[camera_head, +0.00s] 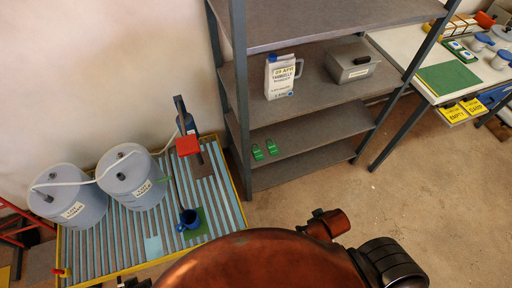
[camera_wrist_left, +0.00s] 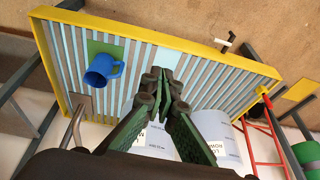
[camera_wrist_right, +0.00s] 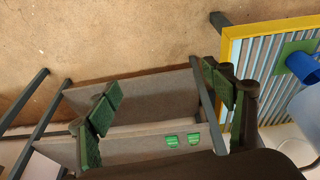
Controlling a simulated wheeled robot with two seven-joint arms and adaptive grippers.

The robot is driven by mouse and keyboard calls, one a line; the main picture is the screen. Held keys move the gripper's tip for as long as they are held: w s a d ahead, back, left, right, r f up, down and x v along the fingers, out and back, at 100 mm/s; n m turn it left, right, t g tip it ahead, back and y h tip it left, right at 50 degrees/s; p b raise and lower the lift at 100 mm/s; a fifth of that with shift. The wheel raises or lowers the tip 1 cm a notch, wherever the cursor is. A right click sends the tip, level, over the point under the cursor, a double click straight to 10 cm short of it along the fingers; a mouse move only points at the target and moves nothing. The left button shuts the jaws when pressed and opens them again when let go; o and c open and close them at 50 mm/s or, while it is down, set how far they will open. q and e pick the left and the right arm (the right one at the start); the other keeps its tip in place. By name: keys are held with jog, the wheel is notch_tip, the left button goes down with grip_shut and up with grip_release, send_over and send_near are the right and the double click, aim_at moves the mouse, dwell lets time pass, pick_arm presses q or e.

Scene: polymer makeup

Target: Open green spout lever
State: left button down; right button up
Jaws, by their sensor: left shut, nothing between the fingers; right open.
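The green spout lever (camera_head: 163,180) shows as a small green piece at the right side of the nearer-centre grey-blue barrel (camera_head: 133,178) in the head view. I cannot tell its exact position. A second such barrel (camera_head: 70,196) stands to its left. My left gripper (camera_wrist_left: 160,76) is shut and empty in the left wrist view, above the slatted platform, with the labelled barrels (camera_wrist_left: 208,126) partly behind it. I cannot make out the lever there. My right gripper (camera_wrist_right: 160,102) is open and empty, with the shelf unit beyond it. Neither gripper is clear in the head view.
A blue mug (camera_head: 188,221) stands on a green pad on the yellow-edged slatted platform (camera_head: 244,214). A grey shelf unit (camera_head: 310,112) stands right of the platform. Floor is free at the right.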

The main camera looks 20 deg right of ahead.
pick_arm(q)
jog(key=w+r+p, duration=0.3)
jog(key=r, duration=0.2)
pick_arm(e)
jog(key=s+f+g, duration=0.1)
jog(key=s+f, duration=0.1)
jog(key=f, duration=0.9)
jog(key=s+f, duration=0.3)
jog(key=f, duration=0.8)
pick_arm(q)
jog(key=t, duration=0.5)
send_near(161, 180)
jog(key=s+a+r, duration=0.1)
jog(key=s+a, duration=0.3)
jog(key=w+d+r+t+h, duration=0.1)
jog(key=w+d+r, duration=0.1)
jog(key=w, duration=0.4)
jog(key=shift+w+d+t+p, duration=0.2)
jog(key=shift+d+t+p, duration=0.2)
jog(key=shift+d, duration=0.35)
pick_arm(e)
jog(key=s+f+n+g, duration=0.1)
jog(key=s+f, duration=1.4)
jog(key=s, duration=0.3)
jog(key=shift+d+f, duration=0.15)
jog(key=shift+d, duration=0.05)
